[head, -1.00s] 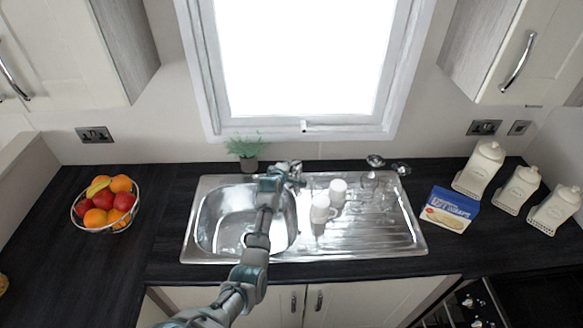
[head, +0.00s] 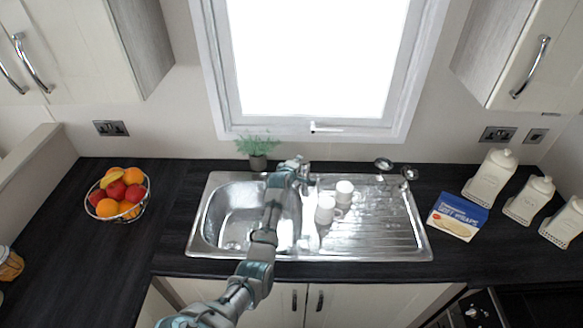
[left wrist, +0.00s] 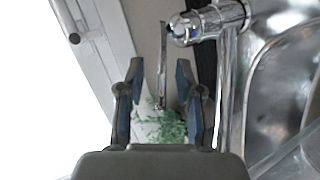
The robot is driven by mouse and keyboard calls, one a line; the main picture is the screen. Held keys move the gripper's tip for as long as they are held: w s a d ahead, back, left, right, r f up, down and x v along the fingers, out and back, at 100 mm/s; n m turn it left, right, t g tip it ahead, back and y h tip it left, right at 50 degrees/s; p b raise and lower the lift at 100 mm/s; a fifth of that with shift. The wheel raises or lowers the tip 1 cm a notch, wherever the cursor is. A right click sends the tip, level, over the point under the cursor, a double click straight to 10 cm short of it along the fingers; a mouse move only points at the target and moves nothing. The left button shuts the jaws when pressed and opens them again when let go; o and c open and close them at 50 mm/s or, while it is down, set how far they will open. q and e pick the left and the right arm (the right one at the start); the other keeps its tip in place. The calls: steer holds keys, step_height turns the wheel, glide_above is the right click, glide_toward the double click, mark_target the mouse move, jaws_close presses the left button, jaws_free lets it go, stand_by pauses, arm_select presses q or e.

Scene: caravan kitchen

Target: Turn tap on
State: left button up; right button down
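The chrome tap (head: 304,174) stands at the back of the steel sink (head: 195,240), largely hidden by my left gripper and arm in the head view. In the left wrist view the tap's body (left wrist: 222,18) is at the upper right, with a long chrome pipe running down from it. A thin metal lever (left wrist: 163,62) shows ahead of the gap between my fingers; I cannot tell if they touch it. My left gripper (left wrist: 158,80) is open with nothing clearly held. It also shows in the head view (head: 296,165), beside the tap. My right gripper is not in view.
White mugs (head: 326,210) and glasses (head: 384,164) stand on the drainer right of the tap. A potted plant (head: 257,155) is behind the sink at left. A fruit bowl (head: 118,194), a blue box (head: 457,215) and white canisters (head: 490,177) stand farther out. The window is behind.

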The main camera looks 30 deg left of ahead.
arm_select(q)
steer(key=v, duration=1.1)
steer(key=shift+s+a, duration=0.15)
steer(key=shift+s, duration=0.05)
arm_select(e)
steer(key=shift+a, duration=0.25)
